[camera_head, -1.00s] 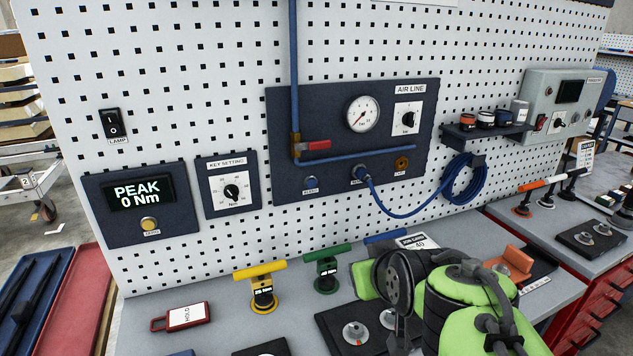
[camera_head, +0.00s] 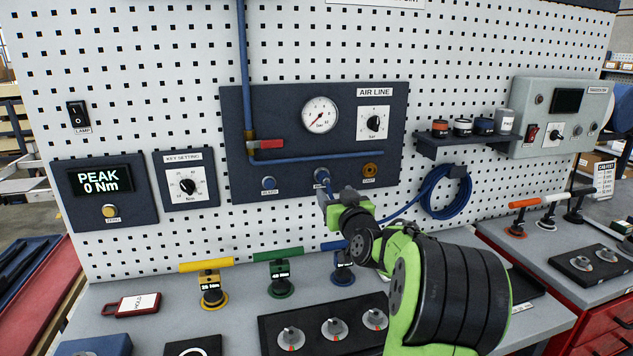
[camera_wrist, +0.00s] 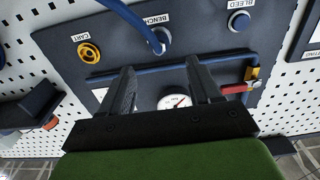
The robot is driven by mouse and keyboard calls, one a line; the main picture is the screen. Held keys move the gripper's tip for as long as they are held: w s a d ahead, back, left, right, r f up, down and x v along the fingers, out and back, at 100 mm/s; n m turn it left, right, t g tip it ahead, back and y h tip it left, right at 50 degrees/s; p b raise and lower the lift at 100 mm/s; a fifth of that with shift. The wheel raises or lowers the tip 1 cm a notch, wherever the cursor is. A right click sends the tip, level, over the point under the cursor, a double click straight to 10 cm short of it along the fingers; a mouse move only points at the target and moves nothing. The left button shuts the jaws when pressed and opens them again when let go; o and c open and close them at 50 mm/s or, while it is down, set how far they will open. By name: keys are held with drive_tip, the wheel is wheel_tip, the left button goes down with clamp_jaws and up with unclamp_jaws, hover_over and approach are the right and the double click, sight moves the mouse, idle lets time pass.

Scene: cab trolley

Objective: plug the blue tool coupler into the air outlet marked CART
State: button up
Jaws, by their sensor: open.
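The blue tool coupler (camera_head: 322,175) is in the middle outlet of the dark AIR LINE panel (camera_head: 240,180), with its blue hose attached. In the wrist view, turned upside down, the coupler (camera_wrist: 160,40) sits by the BENCH label. The CART outlet (camera_head: 370,170) is a brass-orange ring right of it, with nothing in it; it shows at left in the wrist view (camera_wrist: 89,53). My gripper (camera_wrist: 160,67) is open and empty, its fingertips either side of the coupler's line but short of it. In the head view, my gripper (camera_head: 328,197) is just below the coupler and partly hides its hose.
A BLEED fitting (camera_head: 268,183) is left of the coupler. A blue pipe with a red-handled valve (camera_head: 268,144) runs above the outlets. The coiled hose (camera_head: 445,192) hangs at right under a small shelf (camera_head: 470,140). T-handled tools (camera_head: 280,270) stand on the bench below.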

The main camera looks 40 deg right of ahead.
sight(328, 184)
drive_tip(key=p+x, duration=0.4)
drive_tip(key=x, duration=0.5)
drive_tip(key=shift+f, duration=0.1)
drive_tip(key=shift+s+b, duration=0.1)
drive_tip(key=shift+b, duration=0.45)
idle(0.9)
drive_tip(key=shift+c, duration=0.4)
clamp_jaws()
drive_tip(key=shift+s, duration=0.1)
